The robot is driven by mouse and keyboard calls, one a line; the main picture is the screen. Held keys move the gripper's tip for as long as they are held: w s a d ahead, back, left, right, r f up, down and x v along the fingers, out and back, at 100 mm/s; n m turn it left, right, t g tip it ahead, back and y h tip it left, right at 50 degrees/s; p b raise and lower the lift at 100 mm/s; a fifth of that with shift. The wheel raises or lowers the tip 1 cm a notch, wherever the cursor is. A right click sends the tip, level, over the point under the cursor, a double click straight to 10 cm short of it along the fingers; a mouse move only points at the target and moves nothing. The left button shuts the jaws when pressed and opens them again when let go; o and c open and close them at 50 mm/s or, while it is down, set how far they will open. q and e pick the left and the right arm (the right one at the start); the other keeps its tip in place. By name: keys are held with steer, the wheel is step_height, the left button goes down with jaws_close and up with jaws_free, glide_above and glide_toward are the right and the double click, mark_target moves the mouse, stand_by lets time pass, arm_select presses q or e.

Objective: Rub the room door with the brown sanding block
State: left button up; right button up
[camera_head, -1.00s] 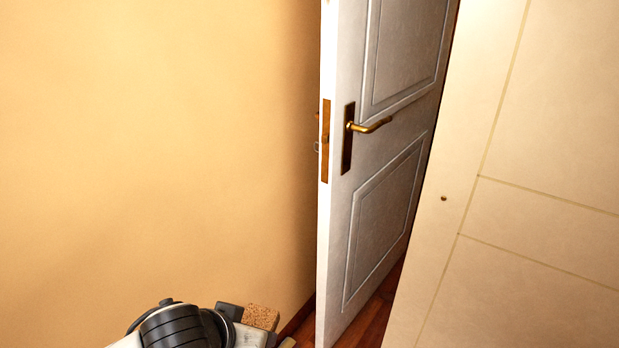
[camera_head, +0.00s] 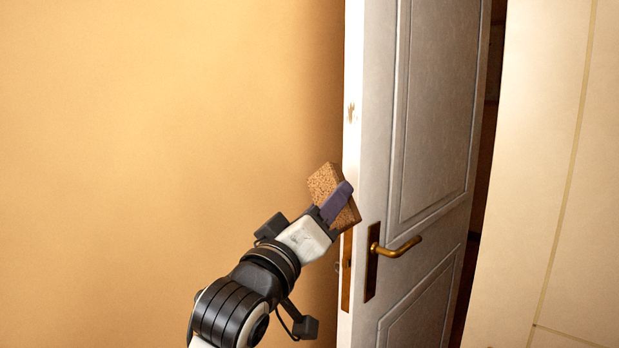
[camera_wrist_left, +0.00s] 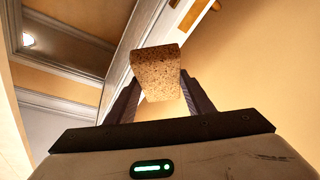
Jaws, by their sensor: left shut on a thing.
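The brown sanding block (camera_head: 325,180) is speckled and held in my left gripper (camera_head: 338,203), which is shut on it. In the left wrist view the block (camera_wrist_left: 157,72) sits between the two fingers of the gripper (camera_wrist_left: 160,95). The white room door (camera_head: 436,130) stands ajar, with its narrow edge towards me. In the head view the block overlaps the door's edge, just above the brass lock plate. I cannot tell whether it touches the door. There is a brownish mark (camera_head: 351,113) on the door's edge above the block. My right gripper is out of view.
A brass handle (camera_head: 397,247) sticks out from the door's face, right of the block. A plain yellow wall (camera_head: 150,140) fills the left side. A cream panel (camera_head: 535,190) stands close on the right.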

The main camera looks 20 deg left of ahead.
mark_target(335, 165)
arm_select(q)
steer(key=shift+w+a+r+n+t+y+b, duration=0.2)
steer(key=shift+w+r+n+t+y, duration=0.25)
steer(key=shift+r, duration=0.9)
steer(key=shift+w+a+r+n+t+y+b, duration=0.2)
steer(key=shift+w+r+t, duration=0.35)
steer(key=shift+r, duration=0.75)
steer(key=shift+w+a+r+n+t+y+b, duration=0.15)
steer(key=shift+w+r+n+t+y, duration=0.15)
steer(key=shift+w+r, duration=0.75)
steer(key=shift+w+d+r, duration=0.35)
steer(key=shift+w+d, duration=0.1)
steer(key=shift+w, duration=0.15)
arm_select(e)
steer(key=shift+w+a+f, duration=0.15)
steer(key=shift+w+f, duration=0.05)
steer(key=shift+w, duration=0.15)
arm_select(q)
steer(key=shift+w, duration=0.1)
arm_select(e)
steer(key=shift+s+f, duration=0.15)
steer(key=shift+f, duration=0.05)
arm_select(q)
steer(key=shift+w+d, duration=0.3)
steer(key=shift+w, duration=0.5)
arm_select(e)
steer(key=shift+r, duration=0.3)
